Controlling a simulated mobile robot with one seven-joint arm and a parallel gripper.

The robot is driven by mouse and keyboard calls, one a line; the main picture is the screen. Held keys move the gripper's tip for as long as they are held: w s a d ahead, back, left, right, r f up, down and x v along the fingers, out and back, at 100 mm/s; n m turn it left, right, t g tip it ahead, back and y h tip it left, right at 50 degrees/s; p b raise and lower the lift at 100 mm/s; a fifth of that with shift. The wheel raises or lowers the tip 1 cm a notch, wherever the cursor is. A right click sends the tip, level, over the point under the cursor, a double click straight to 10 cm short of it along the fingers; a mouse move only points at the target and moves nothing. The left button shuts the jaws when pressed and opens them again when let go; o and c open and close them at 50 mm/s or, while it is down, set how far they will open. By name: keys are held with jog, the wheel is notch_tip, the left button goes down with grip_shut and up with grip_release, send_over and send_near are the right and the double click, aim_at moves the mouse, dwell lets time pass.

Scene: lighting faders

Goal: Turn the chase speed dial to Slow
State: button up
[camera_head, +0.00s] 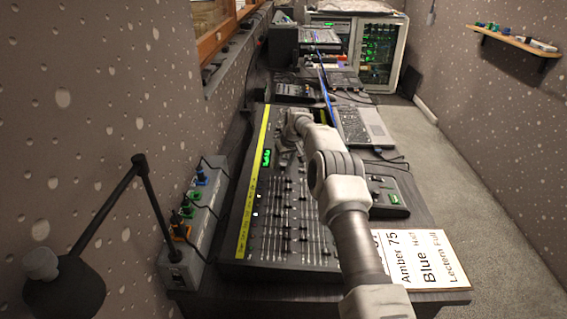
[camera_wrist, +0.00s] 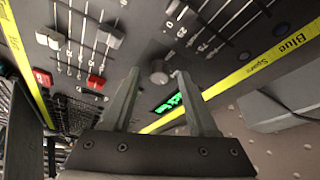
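A round grey dial (camera_wrist: 159,72) sits on the dark lighting console (camera_head: 283,258), with a small green-lit display (camera_wrist: 172,102) close by. My gripper (camera_wrist: 158,80) is open, and in the wrist view its two fingertips appear on either side of the dial. I cannot tell whether they touch it or how far above the panel they are. The speed markings around the dial are not readable. In the head view my gripper (camera_head: 290,142) is over the far part of the console, and my wrist hides the dial there.
A power strip (camera_head: 205,215) and a black lamp (camera_head: 65,280) stand at the left. A laptop (camera_head: 362,127) is beyond my arm; a printed cue card (camera_head: 430,262) lies at the right front.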

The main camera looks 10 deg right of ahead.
grip_shut()
jog(key=shift+n+y, duration=0.3)
jog(key=shift+n, duration=0.7)
jog(key=shift+d+n+y, duration=0.1)
jog(key=shift+n+y, duration=0.2)
jog(key=shift+n, duration=0.4)
jog(key=shift+n+g+p, duration=0.3)
jog(key=shift+n+p, duration=0.1)
jog(key=shift+n, duration=0.1)
jog(key=shift+o, duration=0.2)
grip_release()
